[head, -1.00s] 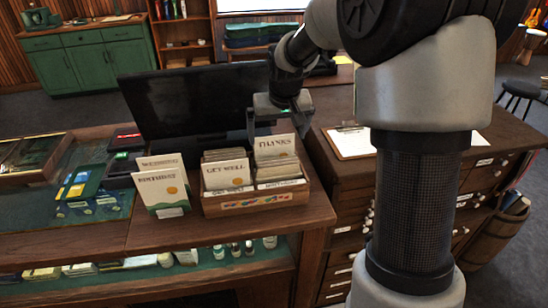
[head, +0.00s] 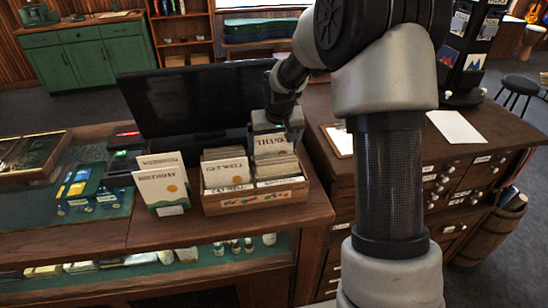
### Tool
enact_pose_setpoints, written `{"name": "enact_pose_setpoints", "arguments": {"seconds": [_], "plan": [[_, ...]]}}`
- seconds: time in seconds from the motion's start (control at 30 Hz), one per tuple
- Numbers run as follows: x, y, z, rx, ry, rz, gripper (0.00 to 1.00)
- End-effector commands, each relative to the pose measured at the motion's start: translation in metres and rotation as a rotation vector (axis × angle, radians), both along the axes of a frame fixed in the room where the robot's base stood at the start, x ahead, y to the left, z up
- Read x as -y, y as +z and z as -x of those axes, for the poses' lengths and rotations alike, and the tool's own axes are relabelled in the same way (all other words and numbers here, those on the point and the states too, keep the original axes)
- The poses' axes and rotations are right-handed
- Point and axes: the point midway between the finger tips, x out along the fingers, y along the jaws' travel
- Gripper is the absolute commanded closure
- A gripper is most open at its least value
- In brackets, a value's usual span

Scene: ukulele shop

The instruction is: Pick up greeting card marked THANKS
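The greeting card marked THANKS (head: 270,146) stands upright in the right rear section of a wooden card box (head: 255,199). Whether the fingers touch the card I cannot tell. The card is still in the box.
A GET WELL card (head: 227,173) stands left of it in the same box. A dark monitor (head: 195,103) is close behind. A drawer cabinet (head: 470,170) with papers is at right.

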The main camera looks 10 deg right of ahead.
Motion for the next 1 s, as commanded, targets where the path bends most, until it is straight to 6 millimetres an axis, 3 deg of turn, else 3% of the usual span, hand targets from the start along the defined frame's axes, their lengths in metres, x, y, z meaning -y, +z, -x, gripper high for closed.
{"name": "enact_pose_setpoints", "arguments": {"seconds": [0.07,0.37,0.8,1.0], "plan": [[0.0,0.0,0.0,0.0,0.0,0.0,0.28],[0.0,0.005,0.0,0.001,-0.001,0.0,0.28],[0.0,0.083,0.0,0.003,-0.001,0.0,0.28],[-0.001,0.103,0.004,0.007,0.001,0.002,0.28]]}}
